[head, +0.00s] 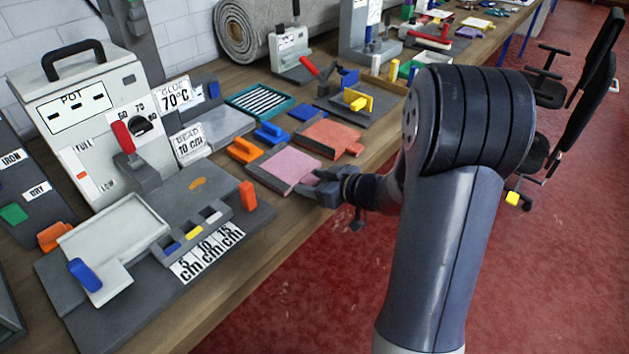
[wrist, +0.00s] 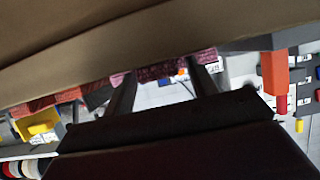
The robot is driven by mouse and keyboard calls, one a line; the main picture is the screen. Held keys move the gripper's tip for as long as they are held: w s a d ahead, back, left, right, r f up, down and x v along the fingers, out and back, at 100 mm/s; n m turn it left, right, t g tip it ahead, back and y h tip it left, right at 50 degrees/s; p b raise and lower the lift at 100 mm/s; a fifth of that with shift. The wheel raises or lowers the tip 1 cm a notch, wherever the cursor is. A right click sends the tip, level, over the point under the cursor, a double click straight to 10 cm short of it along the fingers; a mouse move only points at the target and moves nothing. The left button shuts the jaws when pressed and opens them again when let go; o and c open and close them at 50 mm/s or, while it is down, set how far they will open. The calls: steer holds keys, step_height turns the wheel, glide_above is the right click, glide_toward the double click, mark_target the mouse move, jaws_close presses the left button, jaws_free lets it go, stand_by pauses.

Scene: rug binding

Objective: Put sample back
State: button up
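A flat pink rug sample (head: 283,170) lies at the bench's front edge in the head view. A reddish-orange sample (head: 326,137) lies flat just beyond it. My gripper (head: 312,183) is at the near right side of the pink sample, low over the bench edge. In the wrist view, my gripper's two fingers (wrist: 163,88) stand apart. A dark pink sample edge (wrist: 160,71) spans the gap at their tips and reaches past both. I cannot tell whether the fingers touch it. Red sample edges (wrist: 45,102) show to the left.
A grey machine marked POT (head: 85,125) stands at the left, with a grey bed and a 5, 10, 15 cm scale (head: 208,255) in front. Orange (head: 245,150) and blue (head: 271,133) handled blocks lie behind the samples. A teal-framed rack (head: 260,101) is farther back.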

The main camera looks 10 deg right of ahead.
steer(key=shift+o, duration=0.3)
steer(key=shift+r, duration=0.2)
steer(key=shift+s+d+r, duration=0.15)
steer(key=shift+s+d, duration=0.05)
steer(key=p+v, duration=0.2)
steer(key=v, duration=0.9)
steer(key=shift+s, duration=0.25)
steer(key=shift+w, duration=0.1)
steer(key=b+x, duration=0.1)
steer(key=x, duration=0.5)
steer(key=b+x, duration=0.1)
steer(key=x, duration=0.5)
steer(key=shift+a+f, duration=0.1)
steer(key=shift+f, duration=0.2)
steer(key=shift+r+p, duration=0.45)
steer(key=shift+r, duration=1.1)
